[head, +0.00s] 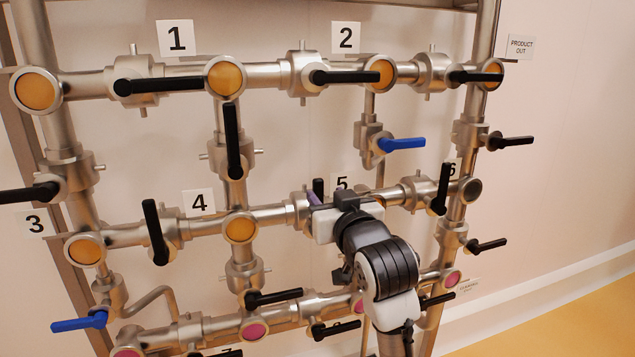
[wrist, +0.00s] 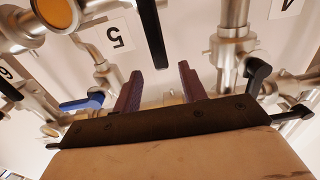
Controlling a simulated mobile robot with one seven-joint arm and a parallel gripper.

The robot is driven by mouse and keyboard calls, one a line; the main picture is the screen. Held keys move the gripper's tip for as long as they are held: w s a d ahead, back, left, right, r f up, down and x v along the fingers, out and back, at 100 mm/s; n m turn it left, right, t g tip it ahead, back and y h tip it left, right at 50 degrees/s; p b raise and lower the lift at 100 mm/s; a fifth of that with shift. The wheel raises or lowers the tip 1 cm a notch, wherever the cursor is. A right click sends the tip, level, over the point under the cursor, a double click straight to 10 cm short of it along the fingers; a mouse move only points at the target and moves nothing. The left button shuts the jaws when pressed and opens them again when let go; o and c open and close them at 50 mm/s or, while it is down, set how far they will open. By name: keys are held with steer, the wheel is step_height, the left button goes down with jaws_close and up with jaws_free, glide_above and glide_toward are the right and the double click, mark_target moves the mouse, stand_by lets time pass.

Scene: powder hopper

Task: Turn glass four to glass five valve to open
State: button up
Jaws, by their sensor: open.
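The valve between glass four (head: 240,228) and glass five has a black lever (head: 319,188), which stands upright, across its near-horizontal pipe. Its body (head: 298,208) is partly hidden by my gripper. In the wrist view, where the labels appear upside down, this lever (wrist: 151,32) hangs from the top edge with its end between my two purple fingertips. My gripper (wrist: 159,72) is open, with a finger on each side of the lever and a gap visible on both sides. In the head view my gripper (head: 313,199) is at the valve. Glass five (wrist: 55,12) shows amber in the wrist view.
The label 5 (head: 342,183) is just above my wrist. A blue lever (head: 402,144) stands above right. Black levers stand near label 4 (head: 155,232), below glass four (head: 273,297) and near label 6 (head: 440,188). Pipes run close around my gripper; open floor (head: 560,320) lies at lower right.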

mark_target(320, 188)
steer(key=p+x, duration=0.1)
steer(key=x, duration=0.5)
steer(key=shift+w, duration=0.15)
jaws_close()
